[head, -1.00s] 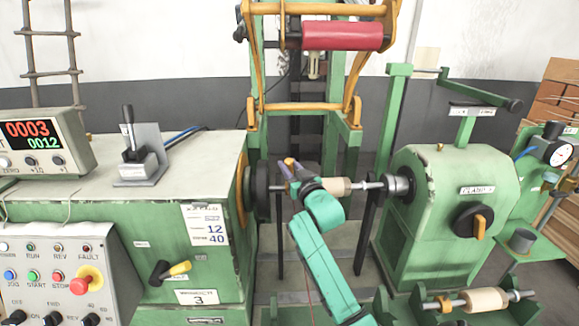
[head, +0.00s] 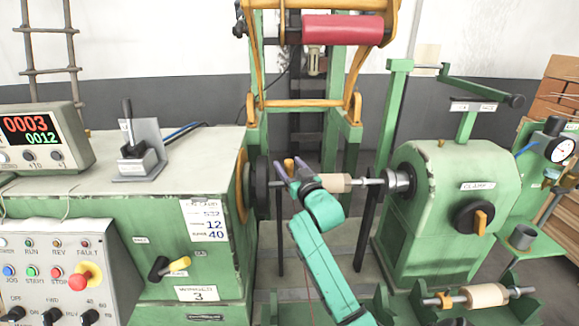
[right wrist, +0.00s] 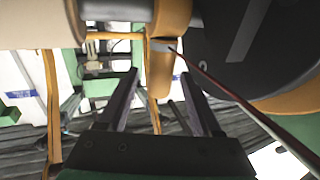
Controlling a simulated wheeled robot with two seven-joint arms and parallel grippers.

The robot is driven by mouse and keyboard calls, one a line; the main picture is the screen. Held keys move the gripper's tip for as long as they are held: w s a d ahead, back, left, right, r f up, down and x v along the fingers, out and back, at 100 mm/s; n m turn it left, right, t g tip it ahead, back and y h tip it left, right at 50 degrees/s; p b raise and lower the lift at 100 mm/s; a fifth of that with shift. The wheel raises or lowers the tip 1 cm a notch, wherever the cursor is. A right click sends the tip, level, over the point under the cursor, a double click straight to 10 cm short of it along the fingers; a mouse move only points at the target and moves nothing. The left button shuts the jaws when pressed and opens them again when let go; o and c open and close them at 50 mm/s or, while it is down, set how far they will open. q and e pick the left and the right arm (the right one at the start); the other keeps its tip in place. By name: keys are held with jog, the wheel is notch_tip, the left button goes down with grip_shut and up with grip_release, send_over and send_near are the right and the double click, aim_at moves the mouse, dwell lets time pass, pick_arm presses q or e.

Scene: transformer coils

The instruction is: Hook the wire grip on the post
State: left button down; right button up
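My right gripper (head: 291,168) is open at the shaft between the two machine heads. Its two dark fingers stand apart on either side of an orange piece (head: 289,164). In the right wrist view the open fingers (right wrist: 160,90) show with the orange piece (right wrist: 160,72) between them, and gaps on both sides. A thin dark red wire (right wrist: 235,98) runs from the lower right to a small grey end (right wrist: 163,45) against the orange piece. I take this end for the wire grip and the orange piece for the post; whether it is hooked, I cannot tell. My left gripper is out of view.
A tan wooden core (head: 335,182) sits on the shaft beside my right gripper. A dark disc (head: 262,188) is close on its left. The green tailstock (head: 445,215) stands right. A spare core (head: 487,295) lies at lower right.

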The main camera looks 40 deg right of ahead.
jog(key=shift+s, duration=0.1)
jog(key=b+v, duration=0.4)
jog(key=v, duration=1)
jog(key=shift+s, duration=0.15)
jog(key=shift+a+f, duration=0.1)
